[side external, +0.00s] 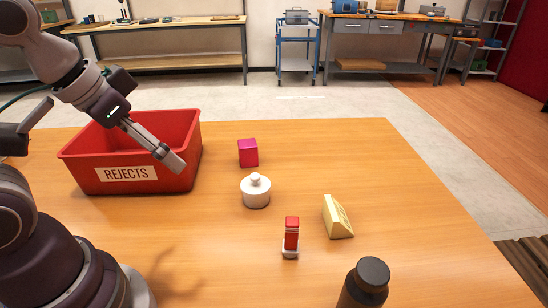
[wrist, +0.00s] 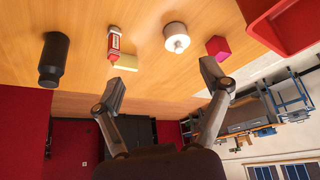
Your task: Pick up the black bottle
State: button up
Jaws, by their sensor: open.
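The black bottle (side external: 365,284) stands at the near edge of the side external view, right of centre, its lower part cut off by the frame. In the wrist view the bottle (wrist: 53,60) is at the left, well away from my fingers. My gripper (side external: 174,161) is in the air in front of the red bin, far to the left of and behind the bottle. In the wrist view my gripper (wrist: 160,82) has its two fingers spread wide with nothing between them.
A red REJECTS bin (side external: 127,185) stands at the left. Between it and the bottle are a magenta cube (side external: 248,152), a white lidded pot (side external: 256,192), a red-and-white marker-like item (side external: 291,236) and a yellow wedge (side external: 337,217). The table's (side external: 430,235) right part is clear.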

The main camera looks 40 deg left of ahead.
jog(key=shift+o, duration=0.5)
jog(key=n+g+h, duration=0.5)
jog(key=n+h, duration=0.8)
jog(key=n, duration=0.5)
send_near(363, 294)
notch_tip(363, 294, down, 4)
jog(key=w, duration=0.2)
jog(key=shift+h, duration=0.3)
jog(key=x, duration=0.9)
jog(key=shift+d+f, duration=0.1)
jog(key=shift+d, duration=0.2)
jog(key=c, duration=1.3)
jog(key=shift+c, duration=0.2)
